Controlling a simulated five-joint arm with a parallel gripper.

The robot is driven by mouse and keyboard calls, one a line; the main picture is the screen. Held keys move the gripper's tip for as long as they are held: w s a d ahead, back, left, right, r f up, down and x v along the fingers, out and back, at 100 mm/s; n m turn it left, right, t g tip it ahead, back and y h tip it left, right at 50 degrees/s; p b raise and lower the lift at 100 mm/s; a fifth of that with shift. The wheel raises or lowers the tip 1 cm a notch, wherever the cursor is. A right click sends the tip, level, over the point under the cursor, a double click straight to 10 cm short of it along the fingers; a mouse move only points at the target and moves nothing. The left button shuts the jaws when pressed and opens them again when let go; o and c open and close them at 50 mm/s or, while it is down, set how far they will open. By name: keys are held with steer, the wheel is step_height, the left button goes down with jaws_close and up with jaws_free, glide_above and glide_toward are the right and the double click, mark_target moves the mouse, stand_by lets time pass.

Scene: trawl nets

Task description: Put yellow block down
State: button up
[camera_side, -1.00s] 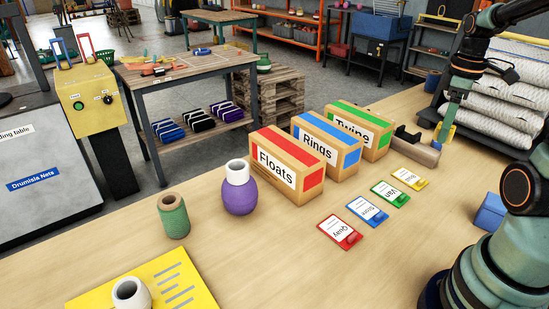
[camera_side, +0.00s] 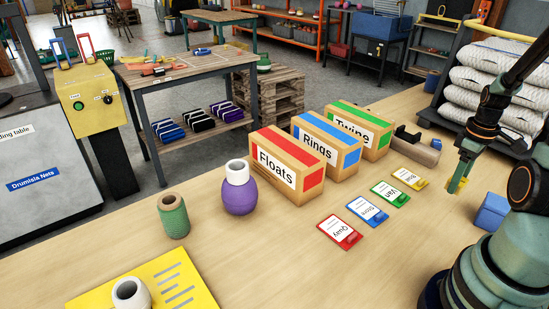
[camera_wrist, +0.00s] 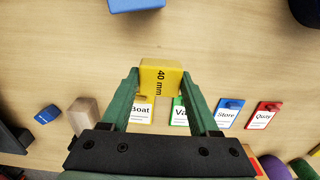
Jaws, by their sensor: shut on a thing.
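My gripper (camera_side: 458,185) is shut on the yellow block (camera_wrist: 160,78), marked "40 mm", and holds it between both fingertips in the wrist view. In the side view, only a small part of the block shows, low near the table to the right of the yellow Boat tag (camera_side: 410,179). I cannot tell whether the block touches the table. In the wrist view, the Boat tag (camera_wrist: 140,114) is partly hidden behind the gripper.
Green (camera_side: 390,194), blue (camera_side: 367,211) and red (camera_side: 339,232) tags form a row with the Boat tag. A blue block (camera_side: 491,211) lies near my base. Cartons of floats (camera_side: 287,162), rings (camera_side: 326,148) and twine (camera_side: 358,132) stand behind the tags.

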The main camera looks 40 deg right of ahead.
mark_target(445, 209)
steer(key=shift+f, duration=3.45)
steer(key=shift+f, duration=0.15)
steer(key=o, duration=1.4)
step_height(445, 209, up, 12)
steer(key=shift+w+r, duration=0.1)
steer(key=shift+r, duration=0.05)
steer(key=w+a+r+t, duration=0.2)
steer(key=w+a+r, duration=0.1)
steer(key=a, duration=0.5)
steer(key=w+a+r+t, duration=0.1)
steer(key=w+a+r, duration=0.3)
steer(key=a, duration=0.5)
steer(key=w+a+r+t, duration=0.2)
steer(key=w+a+r, duration=0.2)
steer(key=a, duration=0.5)
steer(key=shift+w+r+t, duration=0.15)
steer(key=shift+r+t, duration=0.15)
steer(key=shift+r, duration=0.45)
